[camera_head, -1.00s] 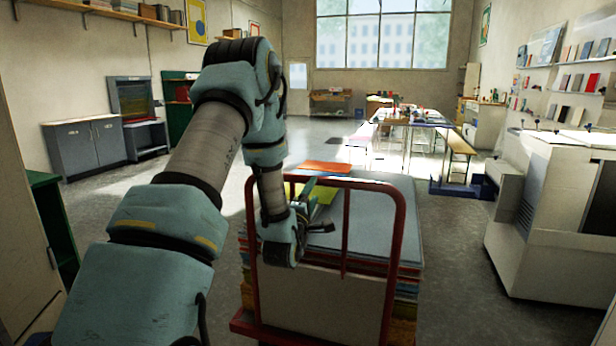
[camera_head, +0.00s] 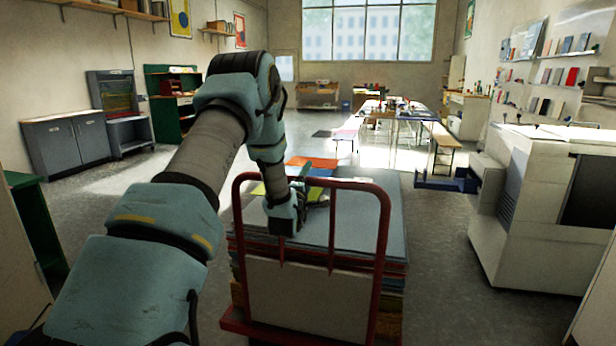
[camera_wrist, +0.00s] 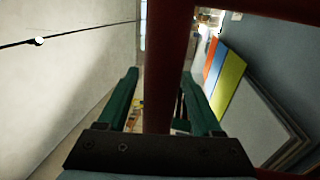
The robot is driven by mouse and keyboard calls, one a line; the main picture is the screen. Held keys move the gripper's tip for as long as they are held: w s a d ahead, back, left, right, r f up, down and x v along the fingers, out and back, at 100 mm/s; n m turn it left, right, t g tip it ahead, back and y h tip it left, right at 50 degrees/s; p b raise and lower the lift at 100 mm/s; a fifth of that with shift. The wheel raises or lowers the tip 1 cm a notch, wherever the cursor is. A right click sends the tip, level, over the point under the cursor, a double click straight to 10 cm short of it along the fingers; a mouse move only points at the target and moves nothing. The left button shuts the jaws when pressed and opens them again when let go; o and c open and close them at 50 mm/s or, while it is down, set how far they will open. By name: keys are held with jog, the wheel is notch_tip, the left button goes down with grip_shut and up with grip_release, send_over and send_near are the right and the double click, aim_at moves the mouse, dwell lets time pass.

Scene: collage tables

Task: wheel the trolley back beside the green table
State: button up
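The trolley (camera_head: 310,300) stands in front of me, with a red tubular handle (camera_head: 385,235) at its near end and a tall stack of sheets (camera_head: 370,225) on it. Orange, blue and yellow sheets lie on top. My gripper (camera_head: 310,190) is at the upper left part of the handle. In the wrist view, its green fingers (camera_wrist: 160,95) stand on either side of a red bar (camera_wrist: 166,50), with gaps showing beside the bar. Contact cannot be made out. A green table-like piece (camera_head: 25,182) shows at the left edge, partly cut off.
A white machine (camera_head: 530,215) stands close on the right. Grey cabinets (camera_head: 65,145) and a green cabinet (camera_head: 170,115) line the left wall. Work tables with benches (camera_head: 440,140) stand farther back. Open grey floor (camera_head: 130,210) lies left of the trolley.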

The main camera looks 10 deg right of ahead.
grip_shut()
dwell(0.3)
dwell(1.0)
